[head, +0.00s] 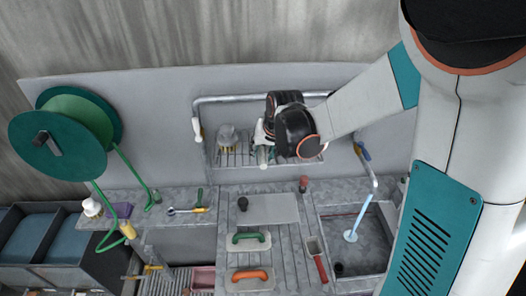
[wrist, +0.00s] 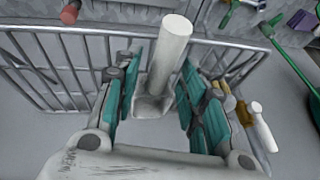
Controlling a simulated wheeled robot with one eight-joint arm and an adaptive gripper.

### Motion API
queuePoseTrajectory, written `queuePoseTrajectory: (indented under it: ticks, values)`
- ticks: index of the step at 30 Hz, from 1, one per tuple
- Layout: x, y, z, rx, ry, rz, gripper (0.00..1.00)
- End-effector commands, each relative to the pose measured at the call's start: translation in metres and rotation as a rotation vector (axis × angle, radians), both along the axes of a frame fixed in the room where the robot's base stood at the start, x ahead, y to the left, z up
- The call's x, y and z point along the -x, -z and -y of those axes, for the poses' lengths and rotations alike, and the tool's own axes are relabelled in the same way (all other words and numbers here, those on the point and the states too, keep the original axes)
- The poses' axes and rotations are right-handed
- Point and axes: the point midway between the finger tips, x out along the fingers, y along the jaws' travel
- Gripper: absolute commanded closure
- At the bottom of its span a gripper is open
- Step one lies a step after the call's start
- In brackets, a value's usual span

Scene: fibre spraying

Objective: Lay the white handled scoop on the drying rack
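The white handled scoop (wrist: 172,48) lies between my finger pads in the wrist view, its thick white handle toward the top of the picture and its grey bowl (wrist: 150,106) lower down. My gripper (wrist: 155,100) is open around it, with a narrow gap beside the bowl; contact on the right pad is unclear. In the head view my gripper (head: 265,138) is over the drying rack (head: 232,158), and part of the white handle (head: 263,157) shows below it. The wire rails of the rack (wrist: 70,62) also show in the wrist view.
A grey rounded item (head: 228,135) is on the rack's left part. A white-handled tool (head: 197,129) is at its left end. Green and orange handled trowels (head: 250,240) lie on the bench in front. A green hose reel (head: 68,132) stands left, a sink (head: 365,245) right.

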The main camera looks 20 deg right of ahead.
Motion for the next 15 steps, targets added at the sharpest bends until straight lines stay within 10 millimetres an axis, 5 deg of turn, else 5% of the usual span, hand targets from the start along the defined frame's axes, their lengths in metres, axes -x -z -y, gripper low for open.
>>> queuePoseTrajectory:
  ticks: [15]
  values:
    - [0.035, -0.075, 0.008, 0.000, 0.001, 0.000, 0.62]
